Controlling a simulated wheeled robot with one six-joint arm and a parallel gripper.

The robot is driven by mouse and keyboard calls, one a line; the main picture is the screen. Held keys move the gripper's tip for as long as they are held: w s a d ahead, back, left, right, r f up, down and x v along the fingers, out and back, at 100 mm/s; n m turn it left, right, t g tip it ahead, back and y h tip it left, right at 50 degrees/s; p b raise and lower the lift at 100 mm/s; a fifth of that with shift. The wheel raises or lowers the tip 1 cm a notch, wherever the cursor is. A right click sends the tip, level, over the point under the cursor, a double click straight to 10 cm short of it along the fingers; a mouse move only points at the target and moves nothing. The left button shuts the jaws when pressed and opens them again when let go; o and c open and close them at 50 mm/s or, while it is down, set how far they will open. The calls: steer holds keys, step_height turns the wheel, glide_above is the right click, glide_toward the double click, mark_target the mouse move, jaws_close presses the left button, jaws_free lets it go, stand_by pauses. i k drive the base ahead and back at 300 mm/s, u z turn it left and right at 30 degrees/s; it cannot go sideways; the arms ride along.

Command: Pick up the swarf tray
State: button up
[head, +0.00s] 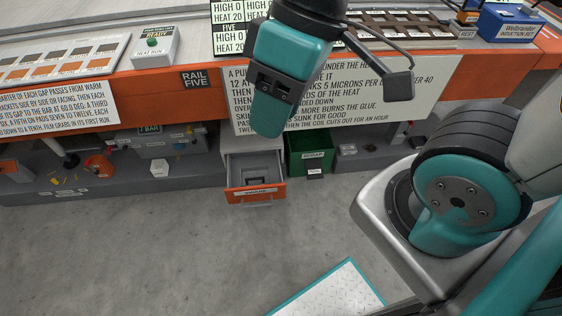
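No label that I can read names a swarf tray, so I cannot tell for certain which thing it is. A drawer (257,194) with an orange front and a grey handle stands pulled out under the bench. A small dark grey tray-like thing (255,181) lies inside it, partly hidden by the drawer front. The teal and black end of my arm, with my gripper (268,118), hangs in front of the bench, above the drawer in the picture. Its fingertips cannot be made out, nor whether it holds anything.
A green bin (309,153) labelled scrap stands right of the drawer. The orange bench edge (150,92) and a large text panel (340,92) overhang the low shelf. A white plate with a teal border (330,292) lies on the floor. The grey floor (150,250) in front is clear.

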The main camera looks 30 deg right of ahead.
mark_target(254, 176)
steer(key=u, duration=0.55)
steer(key=k, duration=0.65)
steer(key=u, duration=0.65)
steer(key=i, duration=1.35)
steer(key=z, duration=1.2)
steer(key=i, duration=0.4)
steer(key=z, duration=0.3)
